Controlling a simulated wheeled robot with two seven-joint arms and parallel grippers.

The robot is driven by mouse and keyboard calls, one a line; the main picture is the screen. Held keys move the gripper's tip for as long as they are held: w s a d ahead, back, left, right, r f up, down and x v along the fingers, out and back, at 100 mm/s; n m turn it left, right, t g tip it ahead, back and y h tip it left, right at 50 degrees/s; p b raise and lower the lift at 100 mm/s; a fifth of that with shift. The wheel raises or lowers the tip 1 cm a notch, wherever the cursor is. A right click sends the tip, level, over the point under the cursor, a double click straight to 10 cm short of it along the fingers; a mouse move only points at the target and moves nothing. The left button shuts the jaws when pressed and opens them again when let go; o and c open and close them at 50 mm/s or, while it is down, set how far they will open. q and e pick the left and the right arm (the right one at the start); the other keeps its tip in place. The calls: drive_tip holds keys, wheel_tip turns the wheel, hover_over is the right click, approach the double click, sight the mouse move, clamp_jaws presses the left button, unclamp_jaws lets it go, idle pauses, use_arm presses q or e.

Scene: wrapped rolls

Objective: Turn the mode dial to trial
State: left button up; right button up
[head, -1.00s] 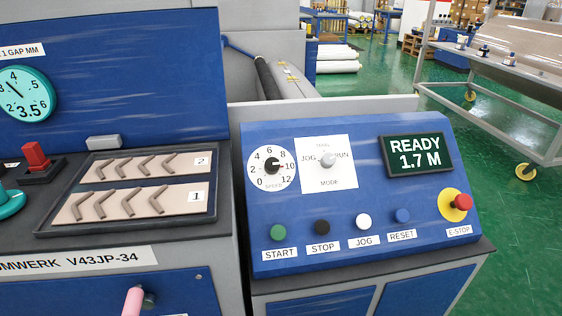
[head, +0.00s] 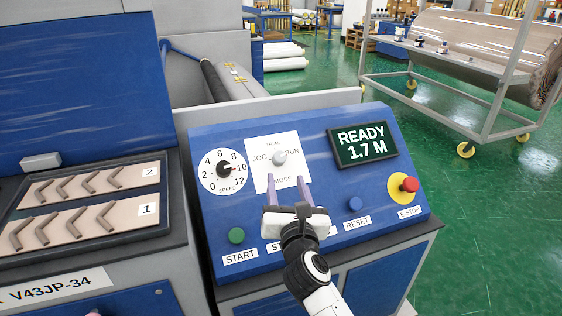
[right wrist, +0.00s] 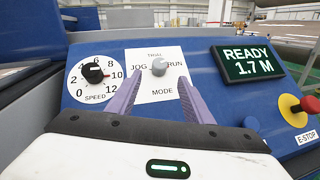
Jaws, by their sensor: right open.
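The mode dial (head: 279,158) is a grey knob on a white plate (head: 262,183) marked TRIAL at the top, JOG left, RUN right and MODE below. Which label the knob points to is hard to tell. It also shows in the right wrist view (right wrist: 159,67). My right gripper (head: 287,181) is open and empty, its two purple fingers just below the dial and apart from it. In the right wrist view the fingertips (right wrist: 158,83) spread to either side below the knob.
The black speed dial (head: 223,169) is left of the mode plate. The READY 1.7 M display (head: 362,145) and red e-stop (head: 409,185) are to the right. Below are the green start button (head: 236,236) and blue reset button (head: 355,203). My right gripper hides the buttons between.

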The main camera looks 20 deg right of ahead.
sight(280, 159)
drive_tip(key=w, duration=0.3)
drive_tip(key=w+d+b, duration=0.1)
drive_tip(key=w, duration=0.5)
drive_tip(key=shift+d, duration=0.35)
drive_tip(key=shift+w+d, duration=0.1)
drive_tip(key=shift+w, duration=0.45)
